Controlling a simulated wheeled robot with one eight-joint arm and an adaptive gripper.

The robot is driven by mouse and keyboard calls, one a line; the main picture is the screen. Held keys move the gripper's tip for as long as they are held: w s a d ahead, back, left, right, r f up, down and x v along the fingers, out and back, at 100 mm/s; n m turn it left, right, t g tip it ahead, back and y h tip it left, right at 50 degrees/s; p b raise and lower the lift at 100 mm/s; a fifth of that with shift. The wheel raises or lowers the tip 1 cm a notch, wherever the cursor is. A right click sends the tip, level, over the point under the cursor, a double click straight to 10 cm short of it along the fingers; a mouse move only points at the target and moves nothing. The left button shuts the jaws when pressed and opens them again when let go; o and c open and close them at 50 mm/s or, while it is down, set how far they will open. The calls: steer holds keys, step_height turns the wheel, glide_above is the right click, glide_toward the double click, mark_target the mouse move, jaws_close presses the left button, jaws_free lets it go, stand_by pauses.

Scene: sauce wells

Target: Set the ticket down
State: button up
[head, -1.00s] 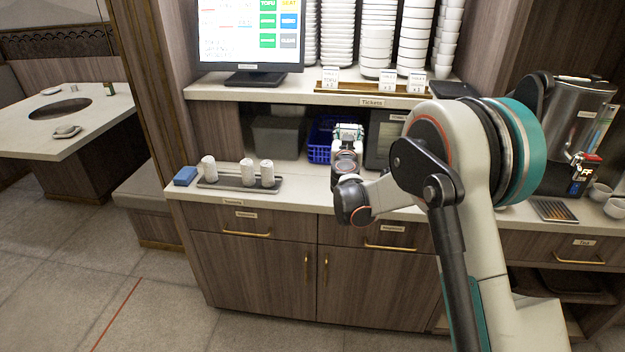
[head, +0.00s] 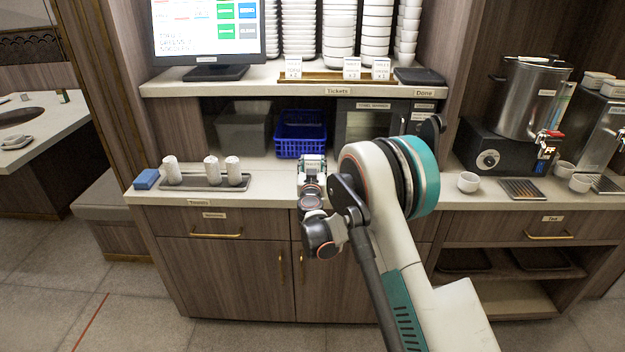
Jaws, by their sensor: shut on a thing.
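My gripper (head: 312,172) is at the middle of the picture, over the front part of the lower counter and below the upper shelf. It is shut on a small pale card, the ticket (head: 313,166), which shows at the fingertips; its writing is too small to read. Three other white tickets stand on the wooden rail (head: 322,78) on the upper shelf, above the "Tickets" label: one on the left (head: 293,67) and two on the right (head: 351,68). A dark flat tray (head: 419,76) lies right of the rail, above the "Done" label.
A blue basket (head: 300,140) stands behind my gripper, with a grey bin (head: 243,130) to its left and a towel warmer (head: 372,122) to its right. A tray (head: 205,184) with three rolled towels is left. Stacked white bowls (head: 340,30) stand behind the rail.

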step_height(320, 180, down, 4)
steer(key=shift+f+b, duration=0.2)
steer(key=shift+b, duration=0.5)
steer(key=shift+r, duration=0.1)
steer(key=o, duration=0.7)
steer(key=shift+f, duration=0.2)
steer(key=shift+c, duration=0.2)
steer(key=o, duration=0.4)
